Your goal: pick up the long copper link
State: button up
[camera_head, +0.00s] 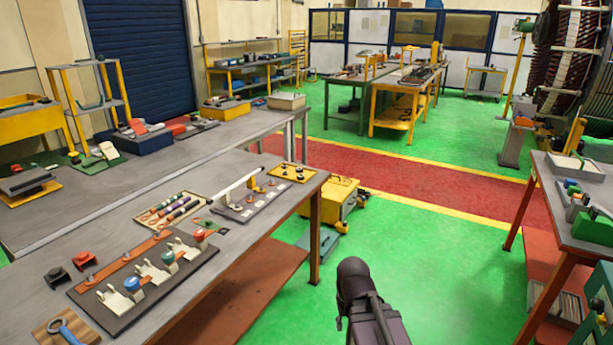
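A long, flat copper-coloured strip (122,262), which looks like the long copper link, lies along the far-left side of a dark board (150,296) on the near grey workbench (215,275). Small round parts show along it. White clamp-like parts and blue, green and red knobs stand beside it on the board. A dark part of my arm (370,305) rises at the bottom centre, over the green floor and apart from the bench. No gripper fingers show.
A tray of coloured rolls (171,208), a grey board with small copper-coloured parts (250,200) and a yellow tray (289,173) lie farther along the bench. Another bench (575,205) stands right.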

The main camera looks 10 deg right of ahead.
aim_at(208, 223)
jog(key=u, duration=0.1)
jog(key=i, duration=0.95)
jog(key=z, duration=0.05)
